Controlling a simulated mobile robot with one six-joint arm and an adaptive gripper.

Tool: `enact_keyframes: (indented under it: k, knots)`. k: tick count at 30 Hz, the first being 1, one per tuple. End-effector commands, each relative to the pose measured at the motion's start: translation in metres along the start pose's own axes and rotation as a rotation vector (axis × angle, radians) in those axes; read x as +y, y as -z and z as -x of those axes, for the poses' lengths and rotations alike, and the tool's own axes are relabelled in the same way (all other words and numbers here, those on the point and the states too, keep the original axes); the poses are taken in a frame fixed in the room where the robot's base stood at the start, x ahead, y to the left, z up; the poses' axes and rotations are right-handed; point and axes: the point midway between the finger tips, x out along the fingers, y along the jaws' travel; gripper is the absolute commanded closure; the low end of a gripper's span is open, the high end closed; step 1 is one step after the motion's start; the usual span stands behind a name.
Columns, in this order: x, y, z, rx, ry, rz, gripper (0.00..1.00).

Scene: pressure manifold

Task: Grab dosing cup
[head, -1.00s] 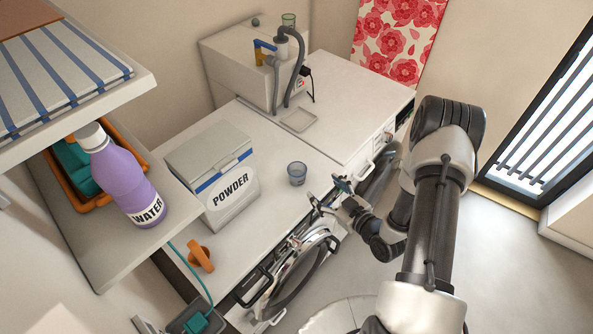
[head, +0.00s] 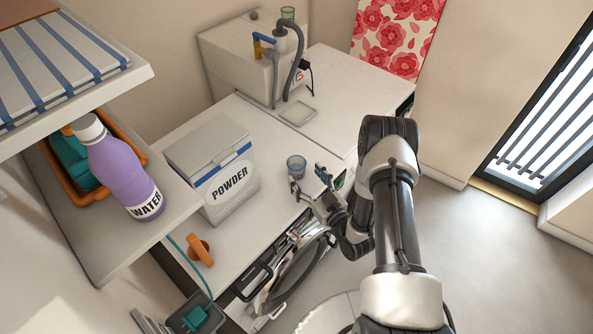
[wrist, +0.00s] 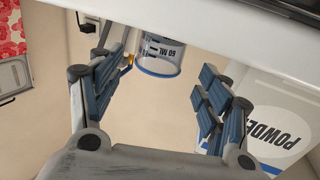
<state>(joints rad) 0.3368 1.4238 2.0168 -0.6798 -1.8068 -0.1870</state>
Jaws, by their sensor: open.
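The dosing cup (head: 296,166) is a small clear blue-tinted cup standing on the white worktop, right of the powder box. In the wrist view the cup (wrist: 158,55) shows a blue rim and a "60 ML" mark; its far end is cut off by a white edge across the top of the picture. My gripper (head: 309,180) is at the worktop's front edge, close to the cup. Its blue-padded fingers are spread wide and empty in the wrist view (wrist: 163,82). The cup appears between the fingers but beyond their tips, and I see no contact.
The powder box (head: 213,172) stands left of the cup. A white machine with a grey hose (head: 294,62) stands behind. An orange handle (head: 200,250) lies at the front left. A round glass door (head: 292,272) is below the front edge. A shelf holds a purple water bottle (head: 118,170).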

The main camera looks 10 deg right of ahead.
Motion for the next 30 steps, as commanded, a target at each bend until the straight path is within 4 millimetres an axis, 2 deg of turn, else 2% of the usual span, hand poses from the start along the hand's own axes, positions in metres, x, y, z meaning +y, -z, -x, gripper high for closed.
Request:
enact_keyframes:
  k: [8, 16, 25, 30]
  knots:
    - [0.000, 0.001, -0.022, 0.002, 0.002, 0.001, 0.30]
    - [0.000, 0.003, -0.060, 0.002, 0.001, 0.001, 0.30]
    - [0.001, 0.003, -0.064, -0.001, -0.002, -0.001, 0.30]
    - [0.001, 0.003, -0.064, -0.001, -0.001, -0.001, 0.41]
